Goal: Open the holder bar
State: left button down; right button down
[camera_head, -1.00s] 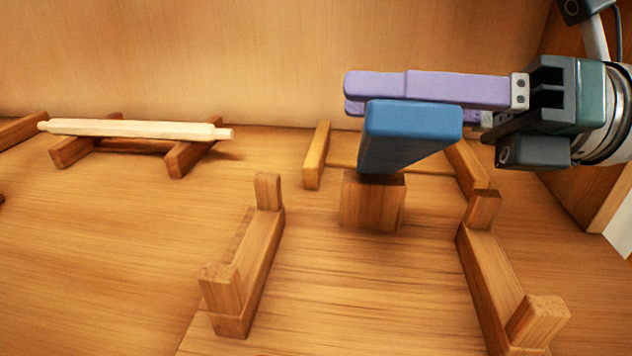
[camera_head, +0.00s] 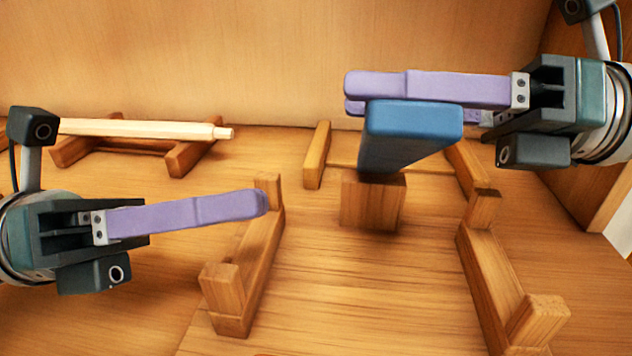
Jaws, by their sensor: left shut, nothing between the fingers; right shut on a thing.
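A blue bar (camera_head: 410,132) sits at the centre right, above a small wooden block (camera_head: 372,204). I take it to be the holder bar, though I cannot be sure. My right gripper (camera_head: 362,92), with long purple fingers, comes in from the right and is shut on the blue bar near its top. My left gripper (camera_head: 262,202) comes in from the left with its purple fingers shut and empty. Its fingertips are by the upright end of the left wooden bracket (camera_head: 258,255); whether they touch it I cannot tell.
A right wooden bracket (camera_head: 490,275) stands opposite the left one, with bare wooden surface between them. A pale rod (camera_head: 150,129) rests on a wooden rack (camera_head: 190,155) at the back left. A wooden wall (camera_head: 250,60) closes the back.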

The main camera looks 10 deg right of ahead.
aim_at(388, 127)
pick_arm(q)
jog(key=x, duration=0.6)
jog(key=shift+w+d+r, duration=0.1)
jog(key=shift+r, duration=0.1)
jog(key=shift+w+d+r, duration=0.1)
jog(key=shift+w+r, duration=0.3)
jog(key=shift+r, duration=0.25)
pick_arm(e)
jog(key=c, duration=0.8)
grip_release()
jog(key=shift+o, duration=1.3)
pick_arm(q)
jog(key=shift+f, duration=0.1)
pick_arm(e)
jog(key=shift+d, duration=0.1)
